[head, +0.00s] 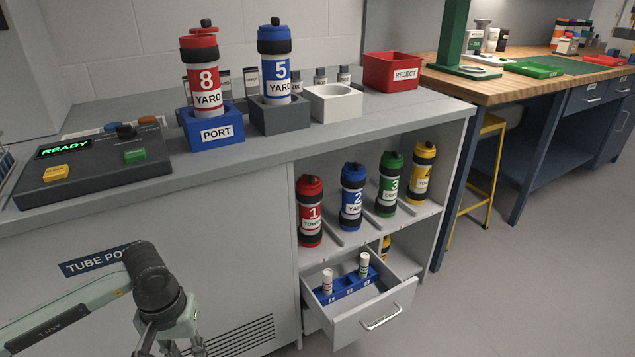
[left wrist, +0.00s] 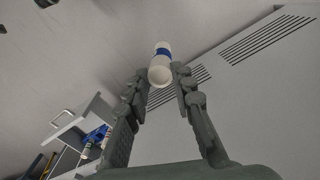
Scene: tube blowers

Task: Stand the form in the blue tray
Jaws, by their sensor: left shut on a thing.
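The form is a white roll with a blue band (left wrist: 162,62) between the fingers of my left gripper (left wrist: 160,74) in the left wrist view, its open end facing the camera. In the head view my left gripper (head: 172,347) is low at the bottom left, in front of the cabinet, partly cut off by the frame edge. The blue tray (head: 346,289) lies in the open drawer, to the right of the gripper. One white roll (head: 327,281) stands at its left end and another (head: 363,264) at its right end; the middle place looks empty. My right gripper is not in view.
The drawer (head: 372,322) is pulled out below a shelf of numbered tubes, including red tube 1 (head: 310,213) and blue tube 2 (head: 351,197). The cabinet front (head: 240,240) is behind my gripper. The floor right of the drawer is clear.

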